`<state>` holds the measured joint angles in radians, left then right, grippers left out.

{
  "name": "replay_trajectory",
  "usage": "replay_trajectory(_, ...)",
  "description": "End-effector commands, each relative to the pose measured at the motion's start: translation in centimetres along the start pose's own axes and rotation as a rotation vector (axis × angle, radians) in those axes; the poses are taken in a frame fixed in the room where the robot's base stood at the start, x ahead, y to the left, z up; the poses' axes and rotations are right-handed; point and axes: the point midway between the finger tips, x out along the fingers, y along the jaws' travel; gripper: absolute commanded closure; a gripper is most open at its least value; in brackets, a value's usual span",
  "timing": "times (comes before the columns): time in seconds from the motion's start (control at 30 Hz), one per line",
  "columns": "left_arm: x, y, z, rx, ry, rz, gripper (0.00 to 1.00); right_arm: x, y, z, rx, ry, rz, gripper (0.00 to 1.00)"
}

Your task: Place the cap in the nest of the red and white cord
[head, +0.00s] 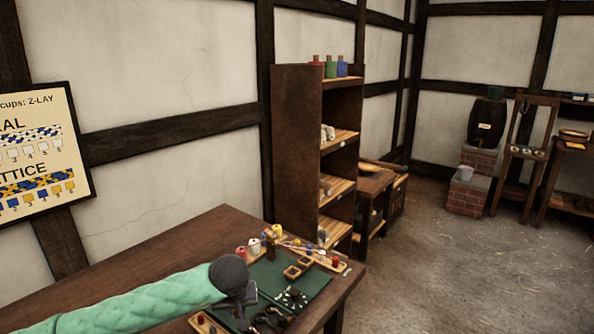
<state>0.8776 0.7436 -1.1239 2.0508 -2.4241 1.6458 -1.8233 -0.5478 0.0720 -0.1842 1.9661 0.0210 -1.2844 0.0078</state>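My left arm comes in from the left in a green quilted sleeve. My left gripper (262,318) is dark and hangs over the near part of the green mat (304,282), partly cut off by the bottom edge; whether its fingers are open or hold anything is unclear. Thin coloured cords (296,246) run across the back of the mat, too small to tell the red and white one. Small wooden square trays (297,267) sit mid-mat. A dark round piece with pale dots (292,298) lies nearer. I cannot make out the cap or the nest. My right gripper is not in view.
Red, white and yellow spools (277,231) stand at the mat's back on the wooden table (200,250). A wooden strip with red pieces (335,262) lies at the right edge. A tall shelf (297,150) stands behind. The table's left part is clear; open floor (430,270) lies right.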

Motion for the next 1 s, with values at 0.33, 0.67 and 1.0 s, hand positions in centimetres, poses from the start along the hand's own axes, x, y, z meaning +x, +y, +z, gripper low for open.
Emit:
replay_trajectory(0.33, 1.4, -2.4, -3.1, 0.22, -0.001, 0.089, 1.0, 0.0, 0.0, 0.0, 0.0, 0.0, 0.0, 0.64)
replay_trajectory(0.67, 0.2, -3.1, -3.7, 0.155, -0.016, 0.089, 1.0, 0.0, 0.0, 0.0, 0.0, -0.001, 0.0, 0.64)
replay_trajectory(1.0, -4.0, -4.5, 0.3, 0.199, -0.011, 0.087, 1.0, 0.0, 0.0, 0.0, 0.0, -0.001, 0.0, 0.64)
